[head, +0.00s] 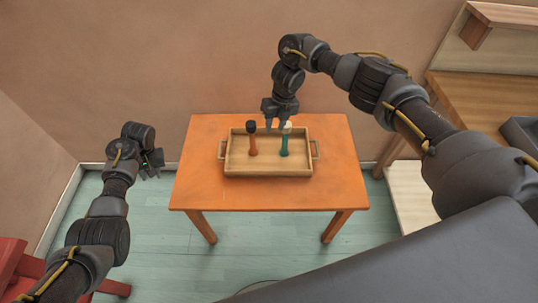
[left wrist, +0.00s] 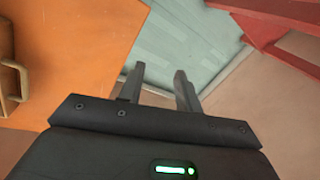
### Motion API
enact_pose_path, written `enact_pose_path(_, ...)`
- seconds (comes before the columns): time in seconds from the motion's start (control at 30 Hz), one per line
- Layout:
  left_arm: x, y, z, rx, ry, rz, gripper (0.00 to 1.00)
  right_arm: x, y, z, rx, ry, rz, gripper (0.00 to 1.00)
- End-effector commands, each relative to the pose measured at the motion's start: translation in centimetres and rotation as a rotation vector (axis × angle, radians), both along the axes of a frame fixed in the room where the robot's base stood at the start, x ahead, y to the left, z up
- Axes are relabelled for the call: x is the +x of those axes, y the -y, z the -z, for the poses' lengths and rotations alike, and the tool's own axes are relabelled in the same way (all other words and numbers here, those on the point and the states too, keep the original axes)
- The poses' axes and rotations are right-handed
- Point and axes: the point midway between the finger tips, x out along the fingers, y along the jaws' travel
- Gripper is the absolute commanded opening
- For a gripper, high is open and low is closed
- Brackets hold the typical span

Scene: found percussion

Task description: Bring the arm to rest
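My left gripper (head: 155,163) hangs in free air left of the orange table. In the left wrist view its two fingers (left wrist: 159,88) stand apart with nothing between them.
The orange table (head: 200,180) also shows in the left wrist view (left wrist: 70,60), with a tray handle at its left. A red piece of furniture (head: 12,262) is at lower left. A wooden bench (head: 470,95) stands at right.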

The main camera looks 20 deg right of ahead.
Motion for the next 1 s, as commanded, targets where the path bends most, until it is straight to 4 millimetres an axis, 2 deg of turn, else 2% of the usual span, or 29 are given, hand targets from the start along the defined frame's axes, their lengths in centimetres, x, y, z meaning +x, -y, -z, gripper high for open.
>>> enact_pose_path(0.1,0.0,0.0,0.0,0.000,0.000,0.000,0.34,0.0,0.3,-1.2,0.001,0.000,-0.001,0.34)
enact_pose_path(0.23,0.0,0.0,0.0,0.000,0.000,0.000,0.34,0.0,0.4,-1.8,0.001,0.000,0.001,0.34)
enact_pose_path(0.8,-0.1,0.0,0.1,-0.001,0.001,0.001,0.34,-0.1,0.2,-1.6,0.003,0.000,0.001,0.34)
enact_pose_path(0.87,-0.4,0.1,0.4,-0.003,0.002,0.005,0.34,-0.4,-0.5,-0.9,0.011,0.002,0.001,0.34)
enact_pose_path(0.93,-1.1,0.2,1.0,-0.010,0.007,0.011,0.34,-1.1,-2.2,0.7,0.035,0.011,0.009,0.34)
enact_pose_path(1.0,-2.4,0.4,2.0,-0.021,0.016,0.025,0.34,-2.3,-5.1,3.0,0.081,0.029,0.032,0.34)
